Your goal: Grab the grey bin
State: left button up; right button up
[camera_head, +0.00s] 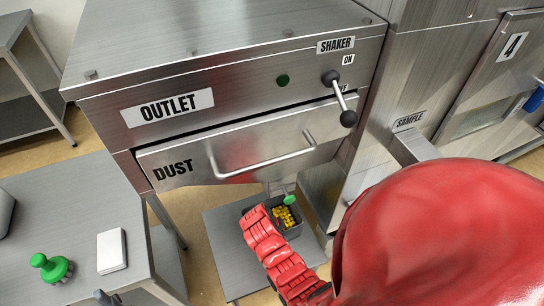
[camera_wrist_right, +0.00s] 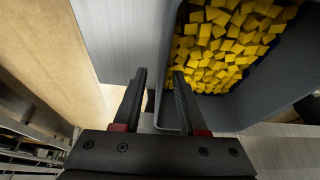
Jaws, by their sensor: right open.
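The grey bin (camera_head: 294,232) holds several yellow cubes and sits low, beneath the dust drawer, partly hidden by my red right arm. In the right wrist view the bin (camera_wrist_right: 262,108) fills the upper right, its inside facing the camera. My right gripper (camera_wrist_right: 160,75) is open, with nothing held. In that view the bin's left wall runs between its two fingers, the right finger overlapping the bin and the left finger outside it. Whether the fingers touch the wall is unclear. In the head view my right fingertips are hidden. My left gripper cannot be made out.
The steel machine with the dust drawer (camera_head: 240,155) stands above the bin. A shaker lever (camera_head: 340,98) sticks out at its right. A green-knobbed object (camera_head: 50,267) and a white block (camera_head: 111,251) stand on the left table. A low grey surface (camera_head: 222,240) lies under the bin.

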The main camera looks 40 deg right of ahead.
jog(key=shift+x, duration=0.8)
grip_shut()
dwell(0.9)
